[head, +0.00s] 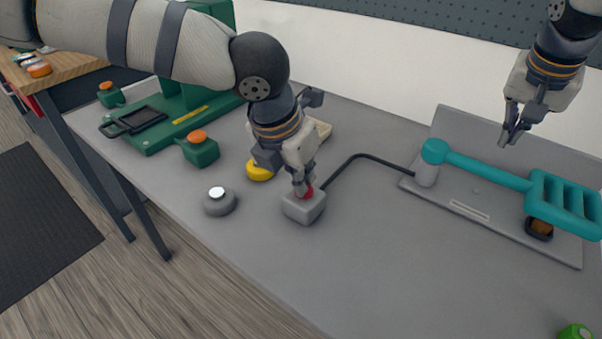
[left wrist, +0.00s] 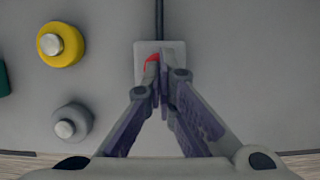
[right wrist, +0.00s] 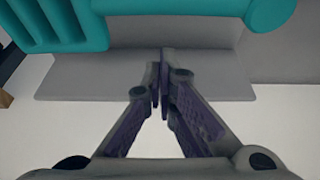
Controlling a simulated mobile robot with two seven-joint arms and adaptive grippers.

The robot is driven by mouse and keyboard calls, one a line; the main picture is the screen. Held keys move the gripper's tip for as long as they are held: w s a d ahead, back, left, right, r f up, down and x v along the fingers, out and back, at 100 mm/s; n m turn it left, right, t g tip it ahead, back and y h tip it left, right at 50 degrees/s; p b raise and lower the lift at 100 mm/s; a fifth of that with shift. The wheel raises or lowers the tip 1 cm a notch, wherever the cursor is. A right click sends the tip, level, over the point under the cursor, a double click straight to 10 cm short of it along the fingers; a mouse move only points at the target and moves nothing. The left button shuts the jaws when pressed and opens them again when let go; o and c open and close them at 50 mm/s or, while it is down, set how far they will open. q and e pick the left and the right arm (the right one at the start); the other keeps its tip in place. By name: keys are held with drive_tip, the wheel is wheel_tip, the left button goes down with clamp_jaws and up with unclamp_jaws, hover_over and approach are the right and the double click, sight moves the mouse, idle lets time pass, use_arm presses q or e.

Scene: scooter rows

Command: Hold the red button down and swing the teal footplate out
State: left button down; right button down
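The red button (head: 309,193) sits on a small grey box (head: 304,209). My left gripper (head: 301,190) is shut, with its fingertips on the button and partly covering it. The left wrist view shows a red sliver of the button (left wrist: 152,62) beside the tips; how far it is pressed I cannot tell. The slatted teal footplate (head: 562,202) is on a teal arm from a pivot on a grey base, partly over a dark round cup (head: 539,230). My right gripper (head: 510,138) is shut and empty, above and behind the teal arm. The footplate (right wrist: 65,25) fills the right wrist view's upper left.
A black cable (head: 354,156) joins the box to the pivot post. A yellow round piece (head: 260,170) and a grey knob (head: 219,202) stand left of the box. A green fixture (head: 170,125) stands further left. The front middle of the table is clear.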

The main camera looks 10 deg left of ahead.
sight(495, 170)
drive_tip(key=shift+f, duration=0.1)
use_arm(q)
drive_tip(key=shift+f, duration=0.1)
use_arm(e)
drive_tip(key=shift+f, duration=2.95)
drive_tip(key=shift+s+a, duration=0.4)
drive_tip(key=shift+s, duration=0.45)
drive_tip(key=shift+s+a, duration=0.4)
drive_tip(key=shift+s, duration=0.45)
drive_tip(key=shift+s+a, duration=0.4)
drive_tip(key=shift+s, duration=0.45)
drive_tip(key=shift+w+d+r, duration=0.1)
drive_tip(key=shift+w+r, duration=0.15)
drive_tip(key=shift+r, duration=0.95)
drive_tip(key=shift+w+d+r, duration=0.15)
drive_tip(key=shift+w+r, duration=0.05)
drive_tip(key=shift+r, duration=0.95)
drive_tip(key=shift+w+d+r, duration=0.1)
drive_tip(key=shift+w+r, duration=0.15)
drive_tip(key=shift+r, duration=0.95)
